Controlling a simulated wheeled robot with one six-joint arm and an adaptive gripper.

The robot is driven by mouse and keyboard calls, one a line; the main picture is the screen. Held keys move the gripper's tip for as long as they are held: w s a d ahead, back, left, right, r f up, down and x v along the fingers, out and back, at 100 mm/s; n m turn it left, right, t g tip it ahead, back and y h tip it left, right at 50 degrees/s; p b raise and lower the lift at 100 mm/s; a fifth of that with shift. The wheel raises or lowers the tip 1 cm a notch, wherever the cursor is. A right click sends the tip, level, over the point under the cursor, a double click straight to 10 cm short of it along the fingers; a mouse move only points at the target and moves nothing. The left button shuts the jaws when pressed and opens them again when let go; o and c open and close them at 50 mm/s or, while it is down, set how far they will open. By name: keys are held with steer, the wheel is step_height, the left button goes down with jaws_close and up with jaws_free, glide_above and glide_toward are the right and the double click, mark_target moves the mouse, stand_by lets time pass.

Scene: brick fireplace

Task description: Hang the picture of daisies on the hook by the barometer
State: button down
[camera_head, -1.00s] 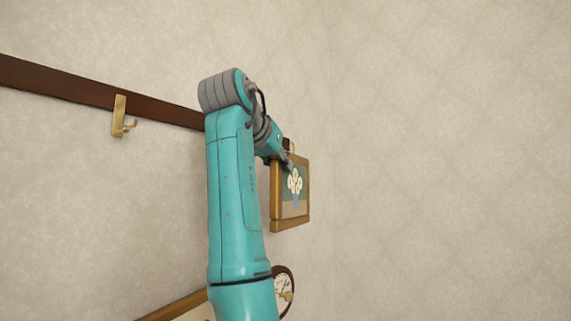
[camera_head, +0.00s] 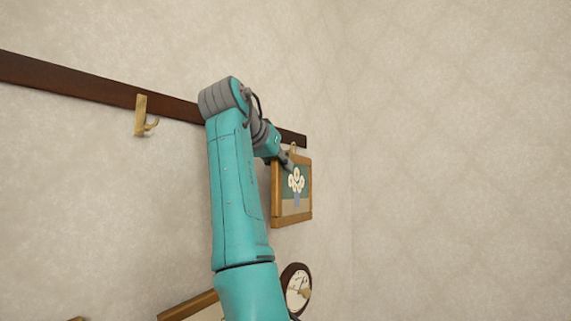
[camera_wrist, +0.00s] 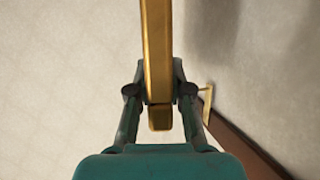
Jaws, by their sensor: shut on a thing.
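The picture of daisies (camera_head: 297,184), white flowers in a gold frame, hangs upright from my gripper (camera_head: 287,162), which is shut on its upper left edge. In the wrist view the frame (camera_wrist: 157,45) stands edge-on between the fingers of my gripper (camera_wrist: 160,92). The barometer (camera_head: 297,287), round with a dark rim, is on the wall below the picture. A brass hook (camera_wrist: 208,103) on the rail shows just right of the fingers in the wrist view, apart from the frame. A small gold piece (camera_head: 293,148) shows above the picture; whether it is hook or hanger is unclear.
A dark wooden rail (camera_head: 70,82) runs along the wall and ends just above the picture. Another brass hook (camera_head: 142,117) on it, at left, is empty. A gold-framed item (camera_head: 190,306) is low on the wall, partly behind my arm. The right wall is bare.

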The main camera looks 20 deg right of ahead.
steer(key=shift+w+a, duration=0.55)
steer(key=shift+w, duration=0.15)
steer(key=shift+w+a+f, duration=0.35)
steer(key=shift+w+f, duration=0.15)
steer(key=shift+f, duration=0.05)
stand_by(0.3)
